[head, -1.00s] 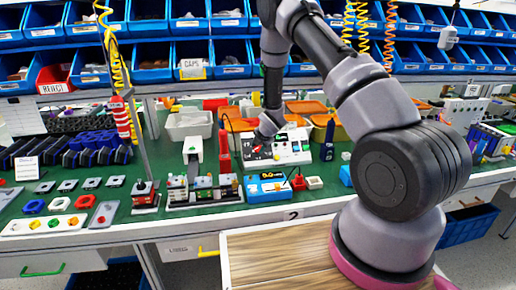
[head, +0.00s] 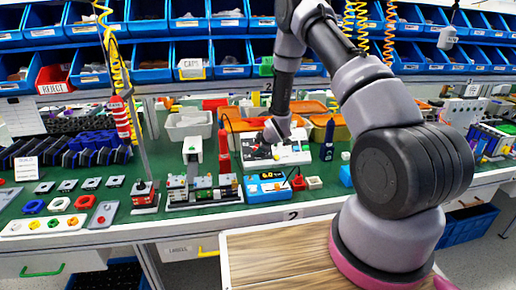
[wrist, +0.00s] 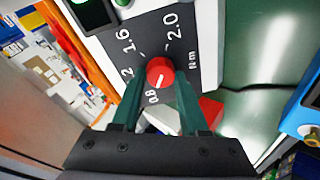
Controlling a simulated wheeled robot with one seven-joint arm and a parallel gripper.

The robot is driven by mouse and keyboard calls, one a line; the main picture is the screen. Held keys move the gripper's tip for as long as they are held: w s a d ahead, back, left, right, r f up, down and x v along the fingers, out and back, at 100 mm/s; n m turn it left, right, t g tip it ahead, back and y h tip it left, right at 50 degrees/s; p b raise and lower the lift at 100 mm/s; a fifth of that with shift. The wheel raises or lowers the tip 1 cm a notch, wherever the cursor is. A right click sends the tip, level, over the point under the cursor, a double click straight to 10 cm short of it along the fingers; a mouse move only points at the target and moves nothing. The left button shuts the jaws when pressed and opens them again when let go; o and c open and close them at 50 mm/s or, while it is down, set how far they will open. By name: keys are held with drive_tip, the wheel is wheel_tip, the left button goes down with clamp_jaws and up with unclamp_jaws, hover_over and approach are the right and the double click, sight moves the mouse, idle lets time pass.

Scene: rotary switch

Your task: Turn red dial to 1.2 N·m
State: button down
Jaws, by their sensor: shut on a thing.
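The red dial (wrist: 160,72) sits on a black scale plate (wrist: 195,75) in the wrist view. The plate reads 0.8, 1.6, 2.0 and N·m, and a partly hidden mark ends in 2. The dial's white pointer line points down-left, close to the 0.8 mark. My gripper (wrist: 158,84) has its two green fingers on either side of the dial, shut on it. In the head view my gripper (head: 264,147) is down at the white and black panel (head: 292,154), and the dial cannot be made out there.
A blue device with a display (head: 266,187) stands in front of the panel. A red upright part (head: 222,150) stands to its left. Orange bins (head: 300,108) stand behind. A small white block (head: 314,183) lies at the front right.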

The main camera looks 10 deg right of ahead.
drive_tip(key=m, duration=0.5)
drive_tip(key=shift+m+t, duration=0.4)
drive_tip(key=m+h, duration=0.1)
drive_tip(key=m, duration=0.4)
drive_tip(key=shift+s+d+m+t, duration=0.1)
drive_tip(key=shift+m+t, duration=0.3)
drive_tip(key=shift+c, duration=2.1)
unclamp_jaws()
drive_tip(key=a+v, duration=0.1)
drive_tip(key=v, duration=0.9)
drive_tip(key=shift+s+d+r, duration=0.2)
drive_tip(key=shift+s+d, duration=0.1)
drive_tip(key=shift+d, duration=0.2)
